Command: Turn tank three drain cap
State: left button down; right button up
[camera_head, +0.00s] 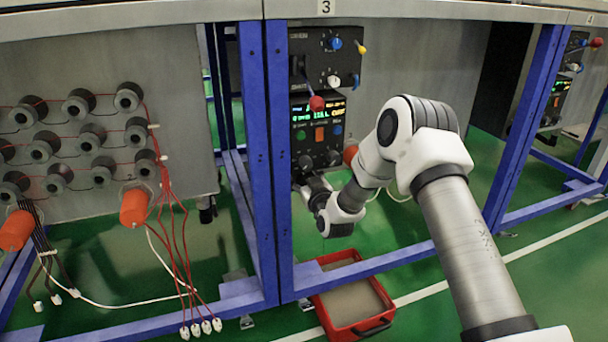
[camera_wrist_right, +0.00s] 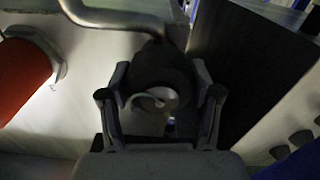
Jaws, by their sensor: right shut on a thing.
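The station marked 3 (camera_head: 326,8) stands at the middle of the head view. My right arm reaches in to it from the right, and my right gripper (camera_head: 312,184) is low in front of the panel, just below the control box. In the right wrist view, my right gripper (camera_wrist_right: 161,84) is shut with its two fingers on either side of a dark round cap (camera_wrist_right: 153,62) with a pale metal centre. A bent grey pipe (camera_wrist_right: 110,17) runs above the cap. In the head view the cap is not clear, hidden by the gripper. My left gripper is not in view.
An orange cylinder (camera_wrist_right: 22,78) sits left of the cap in the wrist view. Blue frame posts (camera_head: 275,150) stand left of my arm. A red tray (camera_head: 350,305) lies on the green floor below. Red cables (camera_head: 170,215) hang at the left station.

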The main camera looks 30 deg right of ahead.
jog(key=shift+m+p, duration=0.4)
jog(key=shift+m, duration=2)
jog(key=o, duration=1.1)
jog(key=shift+o, duration=0.2)
jog(key=v, duration=1.2)
jog(key=shift+a, duration=0.1)
